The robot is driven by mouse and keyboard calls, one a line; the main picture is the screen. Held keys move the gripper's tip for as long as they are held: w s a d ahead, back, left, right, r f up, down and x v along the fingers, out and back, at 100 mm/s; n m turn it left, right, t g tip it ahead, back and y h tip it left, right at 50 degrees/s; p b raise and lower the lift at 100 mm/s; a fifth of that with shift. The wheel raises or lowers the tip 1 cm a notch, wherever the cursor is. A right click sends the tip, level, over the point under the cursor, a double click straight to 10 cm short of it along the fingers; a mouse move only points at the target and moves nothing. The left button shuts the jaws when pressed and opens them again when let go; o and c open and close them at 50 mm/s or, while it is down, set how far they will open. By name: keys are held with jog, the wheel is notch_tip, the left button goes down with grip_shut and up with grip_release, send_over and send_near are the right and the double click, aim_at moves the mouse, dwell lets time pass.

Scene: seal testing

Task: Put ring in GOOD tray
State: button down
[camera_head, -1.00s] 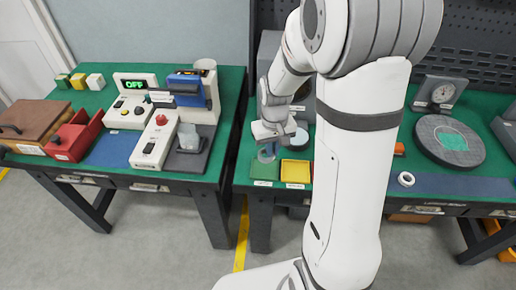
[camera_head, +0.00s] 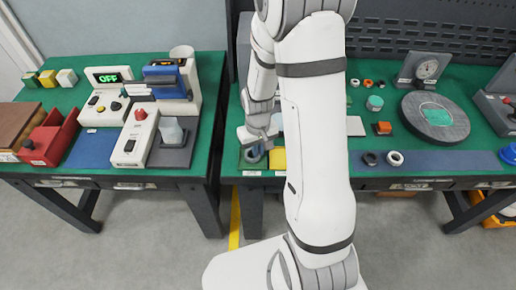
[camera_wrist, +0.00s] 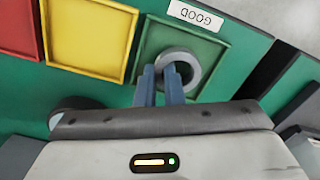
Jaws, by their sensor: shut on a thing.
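A grey ring (camera_wrist: 190,62) is held at the tips of my gripper (camera_wrist: 162,82) in the wrist view. My gripper is shut on it. The ring is over the green tray (camera_wrist: 213,58), whose label (camera_wrist: 195,15) reads GOOD. Whether the ring touches the tray floor cannot be told. In the head view my gripper (camera_head: 257,143) points down at the tray, and the ring (camera_head: 254,154) shows small and partly hidden below it.
A yellow tray (camera_wrist: 90,38) stands beside the green one, and a red tray (camera_wrist: 17,28) lies beyond it. The right table holds a round grey plate (camera_head: 455,125), a dark ring (camera_head: 369,159) and a white ring (camera_head: 395,158). A gap separates the two tables.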

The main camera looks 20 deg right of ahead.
jog(key=shift+f, duration=0.2)
jog(key=c, duration=1.8)
grip_release()
jog(key=shift+r, duration=0.15)
notch_tip(320, 180, up, 12)
jog(key=s+r+t, duration=0.1)
jog(key=s+r, duration=0.2)
jog(key=s, duration=0.1)
jog(key=s+a+r+t, duration=0.1)
jog(key=s+r, duration=0.3)
jog(key=s, duration=0.1)
jog(key=s+r+m, duration=0.1)
jog(key=s+r, duration=0.3)
jog(key=s, duration=0.1)
jog(key=shift+s+a+r+t, duration=0.15)
jog(key=shift+s+a+t, duration=0.05)
jog(key=shift+t, duration=0.2)
